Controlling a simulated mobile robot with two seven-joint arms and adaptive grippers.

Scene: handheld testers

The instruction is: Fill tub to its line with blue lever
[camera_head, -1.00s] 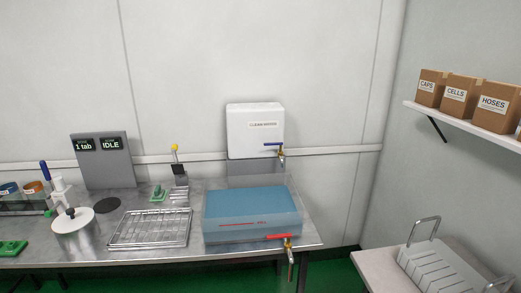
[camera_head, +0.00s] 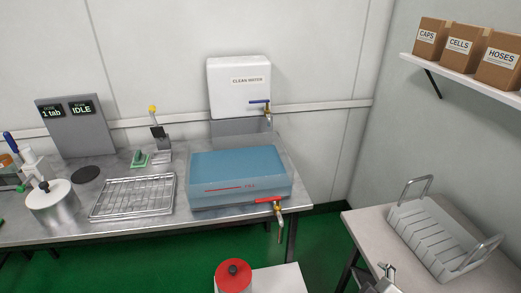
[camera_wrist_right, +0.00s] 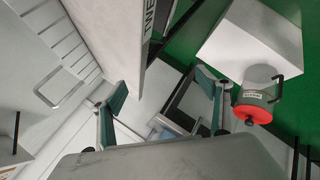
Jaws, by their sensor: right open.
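The clear tub (camera_head: 204,199) stands on the metal bench and looks blue inside. A red line marked FILL runs along its front; I cannot tell the exact water level against it. The white clean water tank (camera_head: 238,85) hangs on the wall behind. Its blue lever (camera_head: 260,101) lies crosswise on the brass tap above the tub's back right. A red lever (camera_head: 268,199) sits on the tub's front tap. My right gripper (camera_wrist_right: 161,88) is open and empty in the wrist view; part of it shows low right in the head view (camera_head: 386,279), well away from both levers.
A wire rack (camera_head: 132,197) and a lidded metal pot (camera_head: 52,202) stand left of the tub. A red-lidded container (camera_head: 233,275) and a white block (camera_head: 280,281) are in front. A side table with a white rack (camera_head: 437,240) is at right.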

